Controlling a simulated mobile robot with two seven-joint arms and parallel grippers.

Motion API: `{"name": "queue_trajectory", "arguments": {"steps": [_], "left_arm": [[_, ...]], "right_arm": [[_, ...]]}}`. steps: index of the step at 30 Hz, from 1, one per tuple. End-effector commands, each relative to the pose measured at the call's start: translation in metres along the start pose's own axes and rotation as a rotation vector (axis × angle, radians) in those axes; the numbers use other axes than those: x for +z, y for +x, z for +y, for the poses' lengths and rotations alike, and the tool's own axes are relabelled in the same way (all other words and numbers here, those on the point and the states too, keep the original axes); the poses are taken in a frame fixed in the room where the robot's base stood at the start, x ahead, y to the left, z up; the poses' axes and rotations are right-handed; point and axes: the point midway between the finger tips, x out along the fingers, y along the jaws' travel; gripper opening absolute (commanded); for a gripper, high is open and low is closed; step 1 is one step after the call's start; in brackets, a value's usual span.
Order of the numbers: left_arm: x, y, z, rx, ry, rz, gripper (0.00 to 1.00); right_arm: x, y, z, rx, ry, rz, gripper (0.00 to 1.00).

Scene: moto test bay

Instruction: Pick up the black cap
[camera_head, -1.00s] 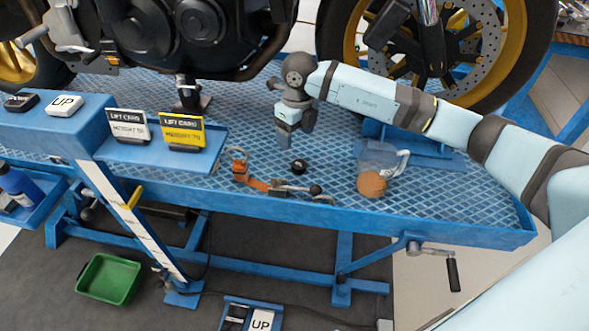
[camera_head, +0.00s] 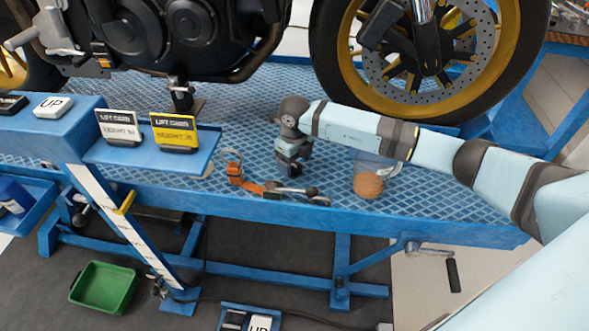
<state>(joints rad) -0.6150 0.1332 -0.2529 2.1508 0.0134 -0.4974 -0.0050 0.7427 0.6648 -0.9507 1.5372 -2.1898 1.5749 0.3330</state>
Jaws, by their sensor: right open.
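My right gripper (camera_head: 292,168) points down just above the blue diamond-plate deck of the lift (camera_head: 230,112), in the middle of the view. Its jaws are open. The black cap does not show clearly now; the gripper covers the spot on the deck where it lay. I cannot tell whether the fingers are around it or touching it. My left gripper is not in view.
An orange strap with a ratchet (camera_head: 290,191) lies just in front of the gripper. The motorcycle's wheel (camera_head: 440,60) and engine (camera_head: 165,30) are behind.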

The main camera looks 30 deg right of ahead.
Motion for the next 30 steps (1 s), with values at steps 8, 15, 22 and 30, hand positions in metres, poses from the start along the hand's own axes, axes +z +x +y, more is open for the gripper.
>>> {"name": "queue_trajectory", "arguments": {"steps": [8, 15, 22, 30], "left_arm": [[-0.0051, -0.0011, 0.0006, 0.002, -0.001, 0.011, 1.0], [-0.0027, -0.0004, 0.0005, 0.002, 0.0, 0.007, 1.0], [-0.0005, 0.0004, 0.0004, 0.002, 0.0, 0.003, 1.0], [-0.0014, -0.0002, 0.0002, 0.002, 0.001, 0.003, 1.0]], "right_arm": [[-0.0002, 0.0168, 0.0002, 0.0, 0.0, -0.001, 0.74], [-0.0003, 0.0168, 0.0004, 0.0, 0.0, -0.001, 0.35], [-0.0003, 0.0167, 0.0004, 0.0, 0.0, -0.001, 0.22], [0.0001, 0.0083, 0.0002, -0.001, -0.001, -0.003, 0.22]]}}
